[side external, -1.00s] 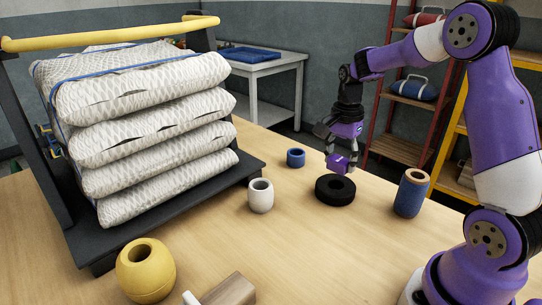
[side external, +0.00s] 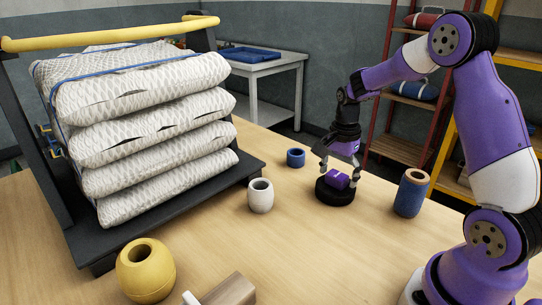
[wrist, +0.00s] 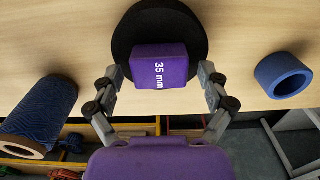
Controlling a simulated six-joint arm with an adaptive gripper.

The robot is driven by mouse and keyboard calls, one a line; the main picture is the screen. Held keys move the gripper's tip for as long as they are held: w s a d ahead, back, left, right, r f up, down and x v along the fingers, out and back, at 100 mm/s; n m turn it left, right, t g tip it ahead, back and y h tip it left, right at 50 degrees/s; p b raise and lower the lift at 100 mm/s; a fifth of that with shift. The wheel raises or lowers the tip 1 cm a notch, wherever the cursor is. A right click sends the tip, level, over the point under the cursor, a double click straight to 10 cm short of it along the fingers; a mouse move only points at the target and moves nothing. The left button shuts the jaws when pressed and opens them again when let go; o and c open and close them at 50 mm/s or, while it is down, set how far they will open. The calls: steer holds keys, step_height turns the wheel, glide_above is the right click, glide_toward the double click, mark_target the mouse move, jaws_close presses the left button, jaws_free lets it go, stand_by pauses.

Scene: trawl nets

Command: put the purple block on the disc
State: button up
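The purple block (side external: 337,179), marked "35 mm" in the wrist view (wrist: 160,66), sits on top of the black disc (side external: 334,195). In the wrist view the block lies over the near part of the disc (wrist: 150,18) and covers its middle. My gripper (side external: 340,176) is above the disc with its fingers down on either side of the block. In the wrist view the fingers of my gripper (wrist: 162,76) stand apart, with a gap between each one and the block, so it is open.
A blue ring (side external: 296,158) stands behind the disc, and a blue twine spool (side external: 411,193) to its right. A white cup-like float (side external: 260,195) is to its left. A yellow float (side external: 146,270) and a wooden-headed mallet (side external: 230,291) lie in front. A rack of net bundles (side external: 150,125) fills the left.

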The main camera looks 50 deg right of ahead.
mark_target(338, 174)
step_height(338, 174, up, 12)
steer(key=s+a+r+n+t, duration=0.1)
steer(key=s+a+n+t, duration=0.1)
steer(key=s+a+n, duration=0.3)
steer(key=s+a+r+n+t, duration=0.1)
steer(key=s+a+n+t, duration=0.2)
steer(key=a+n, duration=0.7)
steer(key=s+n, duration=0.2)
steer(key=n, duration=0.1)
steer(key=shift+s+a+t, duration=0.2)
steer(key=shift+s+t, duration=0.1)
steer(key=shift+s, duration=0.05)
